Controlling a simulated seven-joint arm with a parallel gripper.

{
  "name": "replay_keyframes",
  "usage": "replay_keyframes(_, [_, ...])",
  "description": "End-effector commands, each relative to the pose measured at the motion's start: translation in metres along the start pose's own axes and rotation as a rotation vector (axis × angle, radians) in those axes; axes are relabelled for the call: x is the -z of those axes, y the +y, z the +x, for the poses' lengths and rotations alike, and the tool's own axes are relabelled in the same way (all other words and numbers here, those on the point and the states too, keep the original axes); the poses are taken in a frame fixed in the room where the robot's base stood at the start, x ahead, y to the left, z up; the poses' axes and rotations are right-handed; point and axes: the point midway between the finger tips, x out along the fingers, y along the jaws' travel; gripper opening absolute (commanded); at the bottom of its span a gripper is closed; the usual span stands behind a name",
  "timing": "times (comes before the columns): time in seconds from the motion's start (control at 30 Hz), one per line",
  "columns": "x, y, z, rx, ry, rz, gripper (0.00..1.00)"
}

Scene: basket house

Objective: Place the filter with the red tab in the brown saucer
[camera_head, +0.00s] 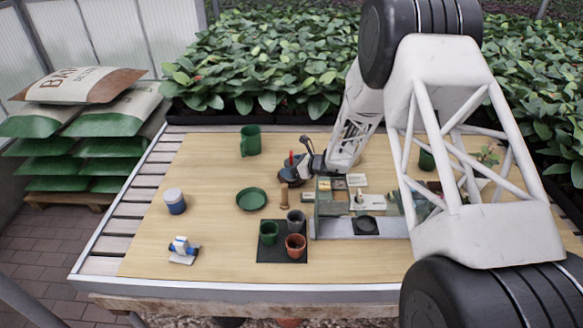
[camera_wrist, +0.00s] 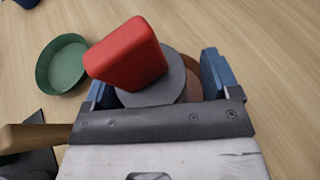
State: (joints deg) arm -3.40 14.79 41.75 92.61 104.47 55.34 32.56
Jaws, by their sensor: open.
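The filter is a grey disc (camera_wrist: 170,88) with a large red tab (camera_wrist: 127,53) standing up from it. In the wrist view it lies between the two blue fingers of my open gripper (camera_wrist: 158,84), with a gap on the right side. The brown saucer (camera_wrist: 194,78) shows partly behind and to the right of the disc, which overlaps it in this view. In the head view the red tab (camera_head: 291,159) stands just left of my gripper (camera_head: 302,163), above the dark disc and saucer (camera_head: 284,181). I cannot tell whether the disc rests fully inside the saucer.
A green saucer (camera_head: 251,198) lies to the left, and a wooden-handled tool (camera_head: 284,197) nearby. Small pots (camera_head: 295,245) stand on a black mat (camera_head: 262,256) in front. A divided organiser (camera_head: 332,226) is to the right.

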Motion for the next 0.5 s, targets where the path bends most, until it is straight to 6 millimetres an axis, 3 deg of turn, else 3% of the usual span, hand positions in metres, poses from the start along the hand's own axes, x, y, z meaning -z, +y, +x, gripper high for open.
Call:
replay_keyframes(0.27, [-0.001, -0.001, -0.025, 0.002, -0.001, -0.001, 0.82])
replay_keyframes(0.5, [-0.001, -0.001, -0.062, 0.003, -0.001, -0.001, 0.82])
